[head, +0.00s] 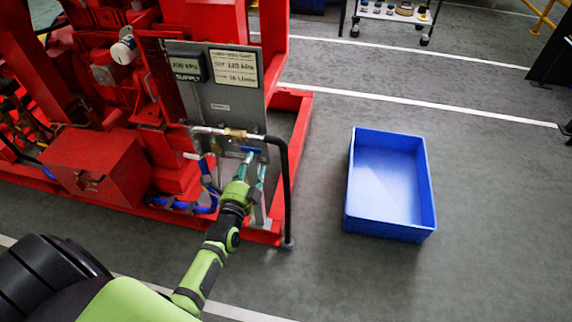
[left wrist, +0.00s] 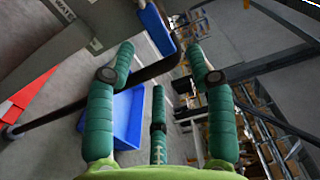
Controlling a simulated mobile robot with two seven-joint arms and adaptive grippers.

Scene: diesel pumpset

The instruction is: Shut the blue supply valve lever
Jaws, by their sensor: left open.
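The blue supply valve lever (head: 251,149) is at the right end of the brass valve and pipe (head: 235,134), below the grey panel on the red pumpset. In the left wrist view the lever (left wrist: 157,30) is a flat blue handle near the top, slanting between the two upper fingertips. My left gripper (head: 253,170) is open, with its green fingers pointing up toward the lever from just below. In the left wrist view its three fingers (left wrist: 160,62) are spread and empty. I cannot tell whether a finger touches the lever. My right gripper is out of view.
A black hose (head: 286,190) hangs from the pipe to the floor, right of the gripper. A blue bin (head: 431,190) stands on clear floor to the right. The red frame (head: 291,97) and red box (head: 95,170) are close by. A trolley (head: 393,14) is far back.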

